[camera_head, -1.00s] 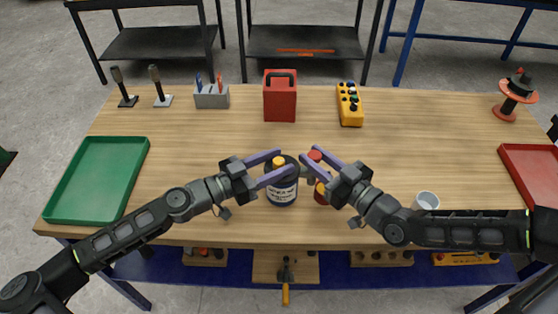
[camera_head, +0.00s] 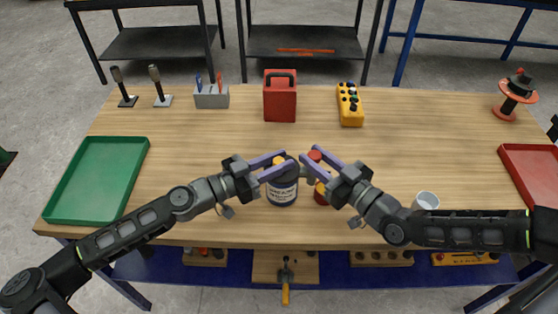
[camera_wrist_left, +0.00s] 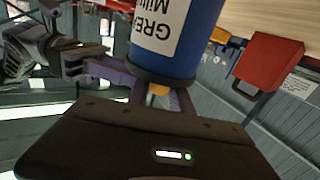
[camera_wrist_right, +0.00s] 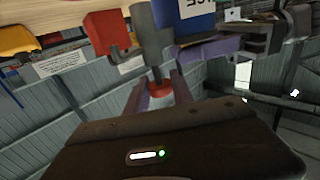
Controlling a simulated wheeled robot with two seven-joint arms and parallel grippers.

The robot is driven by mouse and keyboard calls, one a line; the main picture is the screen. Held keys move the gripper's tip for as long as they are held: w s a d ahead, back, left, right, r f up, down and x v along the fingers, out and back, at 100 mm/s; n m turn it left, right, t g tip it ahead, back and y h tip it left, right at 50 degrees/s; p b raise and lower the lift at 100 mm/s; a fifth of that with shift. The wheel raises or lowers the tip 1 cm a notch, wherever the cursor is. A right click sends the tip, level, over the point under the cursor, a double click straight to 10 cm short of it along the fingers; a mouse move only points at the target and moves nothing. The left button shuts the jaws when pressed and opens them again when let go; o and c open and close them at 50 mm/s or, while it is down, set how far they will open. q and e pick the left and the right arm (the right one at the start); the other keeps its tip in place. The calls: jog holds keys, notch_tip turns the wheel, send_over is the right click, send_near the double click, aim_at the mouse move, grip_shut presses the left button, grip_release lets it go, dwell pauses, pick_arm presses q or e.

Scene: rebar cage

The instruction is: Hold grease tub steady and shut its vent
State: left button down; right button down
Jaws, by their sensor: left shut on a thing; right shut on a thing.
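The grease tub (camera_head: 283,188) is a blue can with a white label and a dark top rim. It stands upright near the table's front middle and shows inverted in the left wrist view (camera_wrist_left: 189,38). My left gripper (camera_head: 275,166) is shut on the yellow-orange knob (camera_wrist_left: 159,89) on top. A grey pipe-like fitting (camera_wrist_right: 151,35) sits beside the tub with a red knob (camera_head: 315,155). My right gripper (camera_wrist_right: 158,92) is shut on this red knob. Which part is the vent, and whether it is open, I cannot tell.
A dark red item with a yellow top (camera_head: 320,193) stands below my right fingers, partly hidden. A white cup (camera_head: 426,201) is right of it. A red can (camera_head: 280,97) and yellow button box (camera_head: 349,105) stand behind. A green tray (camera_head: 97,180) is left.

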aim_at(279, 160)
pick_arm(q)
jog(key=shift+d+n+t+y, duration=0.1)
jog(key=shift+n+t+y, duration=0.2)
jog(key=shift+t, duration=0.3)
jog(key=n+t+y, duration=0.5)
jog(key=shift+s+d+y, duration=0.2)
jog(key=shift+y, duration=0.1)
jog(key=shift+w+a+r+n+t+y, duration=0.1)
jog(key=shift+n+t+y, duration=0.4)
jog(key=shift+n+y, duration=0.5)
jog(key=shift+a+n+t+y, duration=0.1)
jog(key=shift+n+t+y, duration=0.45)
jog(key=shift+y, duration=0.75)
jog(key=c, duration=1.1)
grip_release()
jog(key=shift+a+y, duration=0.1)
jog(key=shift+y, duration=0.2)
jog(key=shift+c, duration=0.2)
notch_tip(279, 160, up, 10)
jog(key=shift+f, duration=0.1)
